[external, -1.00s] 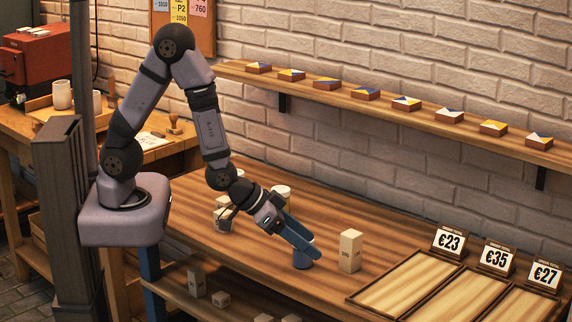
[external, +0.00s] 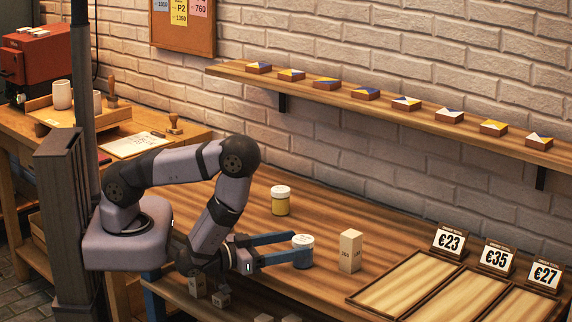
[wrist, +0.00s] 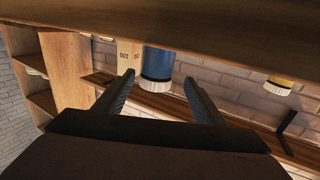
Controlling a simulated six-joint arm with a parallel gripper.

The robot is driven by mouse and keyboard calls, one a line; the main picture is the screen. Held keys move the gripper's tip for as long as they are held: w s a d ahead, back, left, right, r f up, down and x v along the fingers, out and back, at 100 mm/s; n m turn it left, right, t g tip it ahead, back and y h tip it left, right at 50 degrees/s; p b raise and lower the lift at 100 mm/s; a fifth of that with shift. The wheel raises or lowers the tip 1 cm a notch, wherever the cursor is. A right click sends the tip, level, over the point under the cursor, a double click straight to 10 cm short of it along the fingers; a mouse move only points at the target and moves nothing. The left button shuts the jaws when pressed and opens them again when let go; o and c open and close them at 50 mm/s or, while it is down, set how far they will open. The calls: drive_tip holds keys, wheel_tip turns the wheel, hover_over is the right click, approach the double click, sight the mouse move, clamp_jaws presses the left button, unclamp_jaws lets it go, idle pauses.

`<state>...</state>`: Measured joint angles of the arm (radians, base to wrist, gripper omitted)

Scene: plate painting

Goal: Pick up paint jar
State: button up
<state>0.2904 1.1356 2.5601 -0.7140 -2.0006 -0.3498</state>
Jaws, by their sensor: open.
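A blue paint jar with a white lid (external: 303,243) stands upright on the wooden table, left of a wooden block. My gripper (external: 295,248) is low and nearly level, pointing right at the jar. Its two blue fingers are apart, and their tips reach the jar's two sides in the external view. In the wrist view the blue jar (wrist: 157,64) appears upside down between the open fingers (wrist: 159,78), seemingly beyond their tips. I cannot tell whether a finger touches it. A yellow paint jar (external: 280,201) stands farther back; it also shows in the wrist view (wrist: 279,84).
A tall wooden block (external: 350,251) stands close to the right of the blue jar. Framed trays (external: 395,287) with price signs lie farther right. A wall shelf (external: 330,98) with small painted tiles runs above.

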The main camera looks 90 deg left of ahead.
sight(313, 241)
drive_tip(key=shift+w+a+f+b, duration=0.15)
drive_tip(key=shift+w+a+b, duration=0.2)
drive_tip(key=shift+w+b, duration=0.35)
drive_tip(key=shift+w+a+b, duration=0.1)
drive_tip(key=shift+w+b, duration=0.25)
drive_tip(key=shift+w, duration=0.35)
drive_tip(key=x, duration=0.2)
drive_tip(key=p+x, duration=0.1)
drive_tip(key=shift+w+d, duration=0.1)
drive_tip(key=shift+d, duration=0.15)
drive_tip(key=shift+w+a, duration=0.25)
drive_tip(key=shift+w, duration=0.35)
drive_tip(key=c, duration=1.2)
